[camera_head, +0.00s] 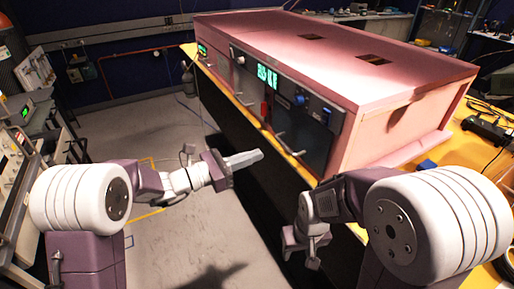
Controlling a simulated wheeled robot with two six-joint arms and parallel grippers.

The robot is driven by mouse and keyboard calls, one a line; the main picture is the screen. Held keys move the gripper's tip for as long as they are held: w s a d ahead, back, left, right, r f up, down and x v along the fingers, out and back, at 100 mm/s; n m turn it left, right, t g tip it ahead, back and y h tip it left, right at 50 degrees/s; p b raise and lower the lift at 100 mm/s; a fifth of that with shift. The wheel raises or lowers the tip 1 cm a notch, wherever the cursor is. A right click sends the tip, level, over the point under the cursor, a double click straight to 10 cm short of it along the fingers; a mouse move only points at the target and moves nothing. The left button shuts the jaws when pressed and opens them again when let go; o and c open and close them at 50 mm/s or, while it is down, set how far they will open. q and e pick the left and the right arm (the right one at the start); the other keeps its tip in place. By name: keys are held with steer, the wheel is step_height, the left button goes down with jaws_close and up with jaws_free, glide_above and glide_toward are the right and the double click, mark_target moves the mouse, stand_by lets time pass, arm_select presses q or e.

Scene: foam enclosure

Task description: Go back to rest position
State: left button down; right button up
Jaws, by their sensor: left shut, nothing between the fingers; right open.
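My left gripper (245,160) reaches in from the left with its pale fingers together and nothing between them. It is held in the air over the floor, in front of the long pink enclosure (330,45) and apart from it. My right gripper (303,254) hangs low in front of the enclosure's near end, pointing down. Its fingers are small and dark in this view, and I see nothing held in them.
The enclosure's front has green displays (267,76), knobs and handles. It stands on a yellow table (477,137) with a dark front below. Equipment racks (20,170) line the left. The grey floor (180,245) between is clear.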

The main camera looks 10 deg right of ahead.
arm_select(q)
step_height(320, 180, up, 9)
steer(key=s+m+p, duration=0.2)
steer(key=p, duration=0.4)
steer(key=s+a+f+m+g+y+p, duration=0.35)
steer(key=s+f+g+y, duration=0.2)
steer(key=s, duration=0.45)
steer(key=s+a+f+m+y+p, duration=0.1)
steer(key=s+a+f+m+y, duration=0.5)
steer(key=a+f, duration=0.25)
steer(key=a+f+m+y, duration=0.2)
steer(key=a+m, duration=0.3)
steer(key=a, duration=0.2)
steer(key=a+f+m+t+y, duration=0.1)
steer(key=a+f+m+y, duration=0.1)
steer(key=a+m, duration=0.3)
steer(key=shift+s+a+f+y, duration=0.25)
steer(key=shift+a+y, duration=0.5)
steer(key=shift+a, duration=0.25)
